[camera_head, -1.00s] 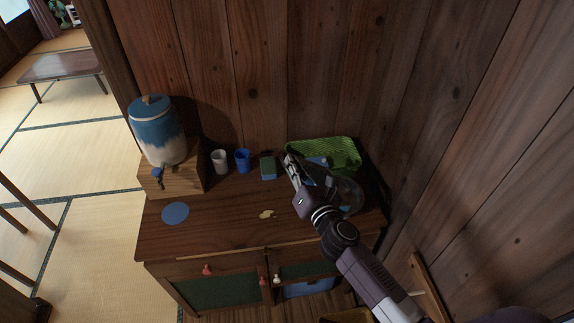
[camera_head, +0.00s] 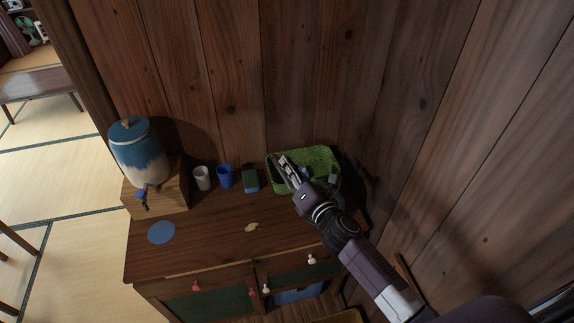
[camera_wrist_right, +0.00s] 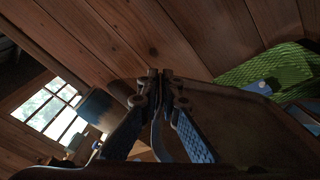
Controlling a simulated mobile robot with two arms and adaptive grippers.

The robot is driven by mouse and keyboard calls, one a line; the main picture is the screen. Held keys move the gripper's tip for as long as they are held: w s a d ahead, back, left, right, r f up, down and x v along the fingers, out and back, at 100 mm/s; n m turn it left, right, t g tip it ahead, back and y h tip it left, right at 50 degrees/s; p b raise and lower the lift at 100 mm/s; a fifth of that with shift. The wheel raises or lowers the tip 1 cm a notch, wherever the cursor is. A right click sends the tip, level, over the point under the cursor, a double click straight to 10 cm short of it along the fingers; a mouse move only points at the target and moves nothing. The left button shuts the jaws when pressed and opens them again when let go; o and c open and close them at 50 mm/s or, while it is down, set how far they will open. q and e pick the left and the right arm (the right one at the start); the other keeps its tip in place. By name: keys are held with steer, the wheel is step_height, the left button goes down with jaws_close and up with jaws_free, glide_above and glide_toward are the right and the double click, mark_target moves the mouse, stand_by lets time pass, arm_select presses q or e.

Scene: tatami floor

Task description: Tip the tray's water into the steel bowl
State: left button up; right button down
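My right gripper (camera_head: 285,168) is over the left part of the green basket at the back right of the cabinet top. In the right wrist view, its fingertips (camera_wrist_right: 160,78) come together at the rim of a dark, brownish tray (camera_wrist_right: 235,115) with rounded corners, and look closed on it. The tray spreads out below the fingers and partly covers the green basket. Water in it cannot be made out. In the head view my gripper and arm hide most of the tray. I cannot clearly make out the steel bowl. My left gripper is not in view.
The green basket (camera_head: 330,156) stands against the plank wall. Left of it are a green-blue sponge (camera_head: 250,181), a blue cup (camera_head: 225,177), a white cup (camera_head: 202,179) and a blue-white dispenser (camera_head: 137,160) on a wooden box. A blue disc (camera_head: 161,232) lies in front; the front middle is mostly clear.

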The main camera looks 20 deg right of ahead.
steer(key=shift+r, duration=0.1)
step_height(320, 180, up, 2)
steer(key=n, duration=0.5)
steer(key=shift+r, duration=0.2)
step_height(320, 180, up, 2)
steer(key=n, duration=0.3)
steer(key=n+h, duration=0.1)
steer(key=n, duration=0.1)
steer(key=shift+r, duration=0.25)
